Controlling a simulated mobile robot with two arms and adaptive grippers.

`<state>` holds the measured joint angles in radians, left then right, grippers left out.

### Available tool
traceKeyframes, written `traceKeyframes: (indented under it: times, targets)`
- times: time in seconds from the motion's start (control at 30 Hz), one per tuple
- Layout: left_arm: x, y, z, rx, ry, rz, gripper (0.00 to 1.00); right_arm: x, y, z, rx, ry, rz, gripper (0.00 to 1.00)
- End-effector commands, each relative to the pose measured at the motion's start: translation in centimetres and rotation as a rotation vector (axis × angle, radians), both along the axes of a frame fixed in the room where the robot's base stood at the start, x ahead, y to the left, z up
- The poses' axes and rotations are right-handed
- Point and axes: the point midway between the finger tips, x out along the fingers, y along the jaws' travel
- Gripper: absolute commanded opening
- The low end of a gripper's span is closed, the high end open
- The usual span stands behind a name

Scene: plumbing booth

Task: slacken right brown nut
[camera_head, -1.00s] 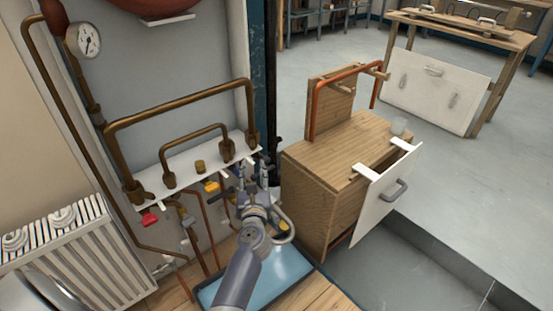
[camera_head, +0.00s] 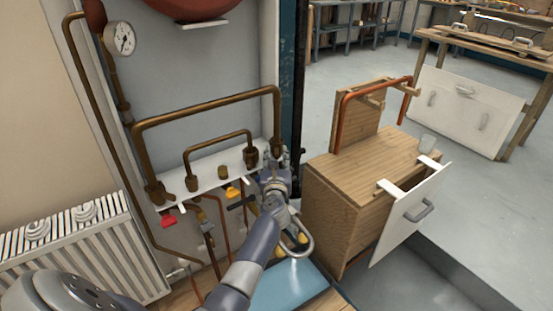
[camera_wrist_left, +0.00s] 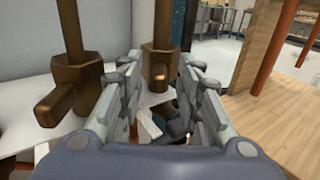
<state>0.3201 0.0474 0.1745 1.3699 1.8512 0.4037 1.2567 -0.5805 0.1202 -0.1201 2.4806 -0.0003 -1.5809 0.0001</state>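The right brown nut (camera_head: 279,146) sits at the foot of the tall outer brown pipe, at the right end of the white shelf. In the left wrist view, this nut (camera_wrist_left: 159,66) has a short stub facing me and stands between the two fingertips. My left gripper (camera_head: 273,165) is just below and in front of it, with its fingers (camera_wrist_left: 157,84) spread, one on each side. Clear contact does not show. A second brown nut (camera_wrist_left: 70,88) with a longer stub stands to the left, outside the fingers. My right gripper is not in view.
The white shelf (camera_head: 209,173) carries more brown fittings, with a red valve handle (camera_head: 168,220) and a yellow one (camera_head: 233,192) below. A blue tray (camera_head: 285,290) lies underneath. A wooden cabinet (camera_head: 335,213) stands close on the right, its drawer open. A radiator is at the left.

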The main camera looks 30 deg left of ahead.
Motion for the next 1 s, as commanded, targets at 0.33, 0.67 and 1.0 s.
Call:
traceKeyframes:
  times: [0.33, 0.67, 1.0]
  targets:
    - [0.0, 0.0, 0.0, 0.001, 0.001, 0.0, 0.0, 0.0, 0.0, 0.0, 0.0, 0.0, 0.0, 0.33]
    - [0.0, 0.0, -0.1, -0.001, 0.001, 0.003, 0.0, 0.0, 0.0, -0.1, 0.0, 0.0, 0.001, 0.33]
    - [0.1, -0.3, -0.3, -0.002, 0.0, 0.041, 0.0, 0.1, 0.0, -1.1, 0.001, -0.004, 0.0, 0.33]
